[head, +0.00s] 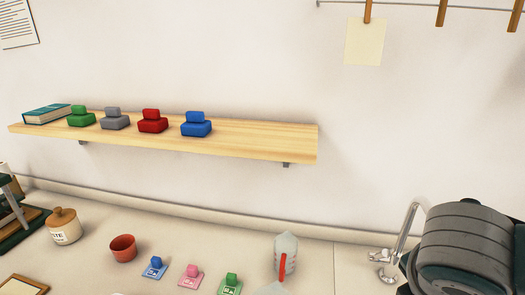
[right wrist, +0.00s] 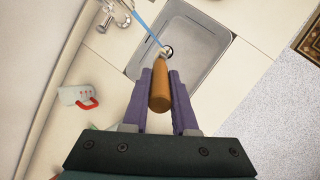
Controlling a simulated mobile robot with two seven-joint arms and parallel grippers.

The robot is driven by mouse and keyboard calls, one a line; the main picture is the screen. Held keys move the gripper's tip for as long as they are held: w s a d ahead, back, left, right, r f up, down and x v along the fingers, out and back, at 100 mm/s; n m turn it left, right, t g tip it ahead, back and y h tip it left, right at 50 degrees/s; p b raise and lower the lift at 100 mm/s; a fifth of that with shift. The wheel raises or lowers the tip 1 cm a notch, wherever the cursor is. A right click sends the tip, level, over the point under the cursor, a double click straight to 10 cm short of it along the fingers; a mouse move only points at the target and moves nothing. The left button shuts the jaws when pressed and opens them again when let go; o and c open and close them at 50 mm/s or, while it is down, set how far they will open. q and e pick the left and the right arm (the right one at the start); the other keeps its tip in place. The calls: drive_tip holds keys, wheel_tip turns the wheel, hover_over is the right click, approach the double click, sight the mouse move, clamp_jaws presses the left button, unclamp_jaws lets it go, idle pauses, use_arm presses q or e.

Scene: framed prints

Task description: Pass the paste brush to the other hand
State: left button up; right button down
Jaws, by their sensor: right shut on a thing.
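The paste brush (right wrist: 160,92) shows in the right wrist view as a brown wooden handle with a pale, small far end. My right gripper (right wrist: 163,74) has its two purple fingers on either side of the handle and is shut on it. The handle points away from the wrist, over the sink. The brush's bristles cannot be made out. In the head view neither gripper nor the brush shows. My left gripper is in neither view.
Below the brush is a grey sink (right wrist: 204,53) beside a tap (right wrist: 108,14), with a thin blue streak toward the drain. A shelf (head: 260,139) holds coloured blocks and a book.

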drive_tip(key=shift+w+d, duration=0.2)
drive_tip(key=shift+d, duration=0.05)
